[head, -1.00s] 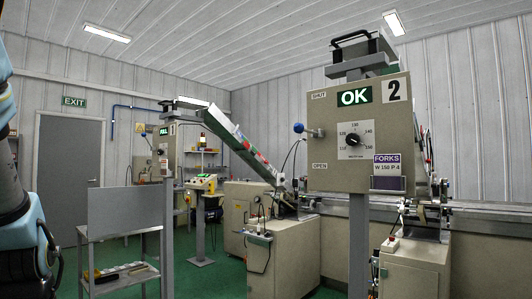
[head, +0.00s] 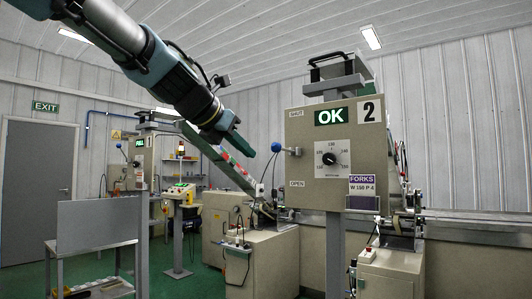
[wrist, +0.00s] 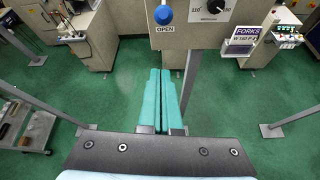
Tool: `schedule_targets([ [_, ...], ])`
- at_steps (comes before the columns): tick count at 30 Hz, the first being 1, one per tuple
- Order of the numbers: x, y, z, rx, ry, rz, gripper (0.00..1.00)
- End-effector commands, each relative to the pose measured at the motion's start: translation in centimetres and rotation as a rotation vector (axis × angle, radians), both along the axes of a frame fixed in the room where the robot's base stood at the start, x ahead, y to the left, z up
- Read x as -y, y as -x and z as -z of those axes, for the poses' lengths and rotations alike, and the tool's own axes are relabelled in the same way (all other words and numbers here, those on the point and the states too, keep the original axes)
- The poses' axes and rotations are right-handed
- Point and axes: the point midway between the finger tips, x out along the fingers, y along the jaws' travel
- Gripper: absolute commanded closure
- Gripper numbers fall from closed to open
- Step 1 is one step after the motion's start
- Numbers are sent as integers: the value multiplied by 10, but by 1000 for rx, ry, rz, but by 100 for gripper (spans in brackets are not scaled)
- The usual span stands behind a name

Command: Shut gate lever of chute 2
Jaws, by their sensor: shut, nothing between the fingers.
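The chute 2 gate box (head: 310,165) is a beige panel with a green OK display (head: 331,117) and a number 2 sign (head: 370,111). Its gate lever (head: 276,147) has a blue ball knob, sticks out from the panel's left side, and sits between the SHUT label (head: 296,114) and the OPEN label (head: 297,184). The knob also shows in the wrist view (wrist: 163,14). My gripper (head: 240,150) has teal fingers, shut and empty, left of the knob and apart from it. In the wrist view the fingertips (wrist: 160,70) are below the knob.
A grey post (head: 334,240) holds up the box. A chute (head: 225,165) slopes behind my gripper. A second gate box (head: 140,160), reading FULL, stands farther left. A metal cart (head: 97,245) is at lower left. Green floor is clear between them.

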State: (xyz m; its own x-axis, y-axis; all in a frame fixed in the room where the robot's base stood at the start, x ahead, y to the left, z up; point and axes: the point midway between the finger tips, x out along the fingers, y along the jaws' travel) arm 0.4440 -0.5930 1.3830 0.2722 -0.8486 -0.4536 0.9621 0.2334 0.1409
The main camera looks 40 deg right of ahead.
Motion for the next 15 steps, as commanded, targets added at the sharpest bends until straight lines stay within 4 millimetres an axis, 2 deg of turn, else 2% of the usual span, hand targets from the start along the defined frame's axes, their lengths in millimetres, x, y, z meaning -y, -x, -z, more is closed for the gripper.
schedule_targets([
  [5, 15, -3, 5, -12, 4, -1, 100],
  [15, 72, -22, 36, -11, 2, 0, 100],
])
